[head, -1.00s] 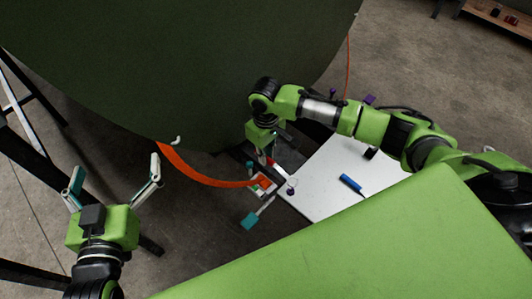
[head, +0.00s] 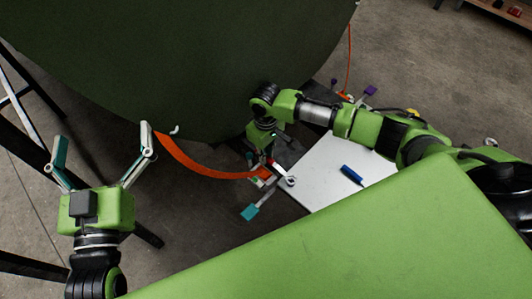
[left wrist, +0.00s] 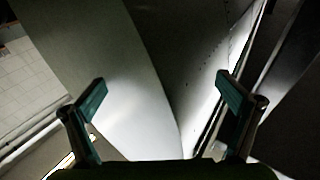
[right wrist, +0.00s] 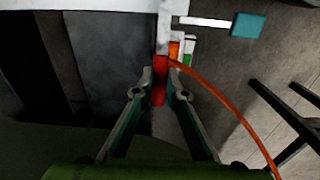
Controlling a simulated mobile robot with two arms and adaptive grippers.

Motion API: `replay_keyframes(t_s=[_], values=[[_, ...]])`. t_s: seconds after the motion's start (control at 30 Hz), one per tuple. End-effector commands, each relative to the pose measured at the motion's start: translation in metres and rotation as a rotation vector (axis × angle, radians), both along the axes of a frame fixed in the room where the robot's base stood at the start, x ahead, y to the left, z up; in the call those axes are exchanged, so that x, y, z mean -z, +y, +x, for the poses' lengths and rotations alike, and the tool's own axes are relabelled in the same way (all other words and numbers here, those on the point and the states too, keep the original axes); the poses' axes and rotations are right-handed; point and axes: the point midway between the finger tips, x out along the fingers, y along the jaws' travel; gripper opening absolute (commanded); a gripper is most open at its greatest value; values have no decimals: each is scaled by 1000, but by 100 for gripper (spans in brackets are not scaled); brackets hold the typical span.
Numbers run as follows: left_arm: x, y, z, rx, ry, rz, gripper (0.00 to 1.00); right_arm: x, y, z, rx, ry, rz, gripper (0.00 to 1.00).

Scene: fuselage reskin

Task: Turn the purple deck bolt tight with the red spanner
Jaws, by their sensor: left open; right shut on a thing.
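The red spanner (right wrist: 159,94) is gripped by its red handle between the fingers of my right gripper (right wrist: 160,80); its grey shank runs up out of the right wrist view. In the head view, my right gripper (head: 266,156) hangs at the left corner of the white board. The spanner's pale ring end (head: 291,181) is over that corner. I cannot make out the purple deck bolt there now; the ring may cover it. My left gripper (head: 104,160) is open and empty at the left, far from the spanner, also open in the left wrist view (left wrist: 162,92).
The white board (head: 325,180) carries a blue item (head: 351,174). An orange hose (head: 200,168) runs to the corner near my right gripper, beside a teal-ended piece (head: 250,212). The large dark green fuselage skin (head: 180,60) fills the upper left. A purple piece (head: 370,91) is behind my right arm.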

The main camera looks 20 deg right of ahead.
Motion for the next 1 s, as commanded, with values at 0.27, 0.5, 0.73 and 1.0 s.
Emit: replay_keyframes(t_s=[0.27,0.5,0.73,1.0], values=[[0,0,0,0,0,0,100,0,0,0,0,0,0,0],[4,0,1,-1,22,5,100,-1,0,0,0,0,0,0],[11,1,2,-2,53,14,100,-1,0,0,0,-1,1,0],[19,2,2,-5,90,23,100,-1,0,0,0,-1,1,0]])
